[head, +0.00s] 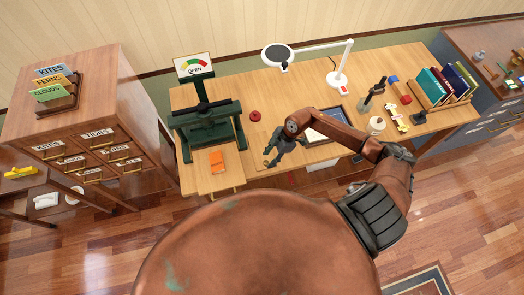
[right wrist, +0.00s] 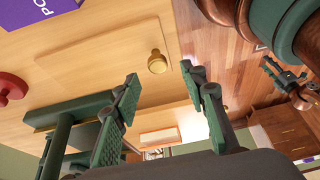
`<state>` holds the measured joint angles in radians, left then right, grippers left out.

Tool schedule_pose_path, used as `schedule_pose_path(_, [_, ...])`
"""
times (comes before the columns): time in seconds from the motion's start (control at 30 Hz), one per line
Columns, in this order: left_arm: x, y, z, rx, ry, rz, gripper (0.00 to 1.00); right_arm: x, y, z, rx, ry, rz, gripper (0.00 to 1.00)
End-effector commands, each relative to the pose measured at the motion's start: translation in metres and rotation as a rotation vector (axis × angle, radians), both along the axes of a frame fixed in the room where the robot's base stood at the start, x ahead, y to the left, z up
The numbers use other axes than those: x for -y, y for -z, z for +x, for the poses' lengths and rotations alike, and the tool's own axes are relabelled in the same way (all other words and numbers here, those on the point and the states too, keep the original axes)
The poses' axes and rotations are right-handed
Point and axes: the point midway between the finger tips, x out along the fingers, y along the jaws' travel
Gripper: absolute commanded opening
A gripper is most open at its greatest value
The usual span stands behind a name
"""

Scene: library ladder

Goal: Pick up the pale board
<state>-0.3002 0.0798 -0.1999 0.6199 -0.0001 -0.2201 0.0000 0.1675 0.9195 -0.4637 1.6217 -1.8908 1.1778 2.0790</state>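The pale board lies flat on the wooden table and is close to the table in colour. It shows best in the right wrist view (right wrist: 100,50), with a round brass knob (right wrist: 157,62) near one edge. In the head view its outline is faint beside my right gripper (head: 270,160). My right gripper is open and empty; in the right wrist view its two green-padded fingers (right wrist: 160,72) stand apart, with the knob beyond the gap. A dark gripper, seemingly my left one (right wrist: 285,78), shows small at the right of the wrist view; its finger state is unclear.
A green press (head: 210,130) stands left of the board, with an orange block (head: 217,161) before it. A red knob-like object (head: 255,116) lies behind. A framed tablet-like panel (head: 325,128), lamp (head: 338,80) and book rack (head: 448,92) are to the right. A card cabinet (head: 95,120) stands left.

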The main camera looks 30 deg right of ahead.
Motion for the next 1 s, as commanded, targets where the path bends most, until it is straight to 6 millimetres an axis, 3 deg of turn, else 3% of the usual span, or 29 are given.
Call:
schedule_pose_path(0.33, [0.000, -0.006, 0.001, 0.001, 0.000, 0.000, 0.40, -0.012, 0.044, 0.005, 0.001, 0.000, 0.004, 0.39])
schedule_pose_path(0.67, [0.000, -0.006, 0.001, 0.001, 0.000, 0.000, 0.40, -0.014, 0.049, 0.005, 0.002, -0.001, 0.003, 0.39])
schedule_pose_path(1.0, [0.000, -0.006, 0.001, 0.001, 0.000, 0.000, 0.40, -0.014, 0.049, 0.005, 0.002, -0.001, 0.003, 0.15])
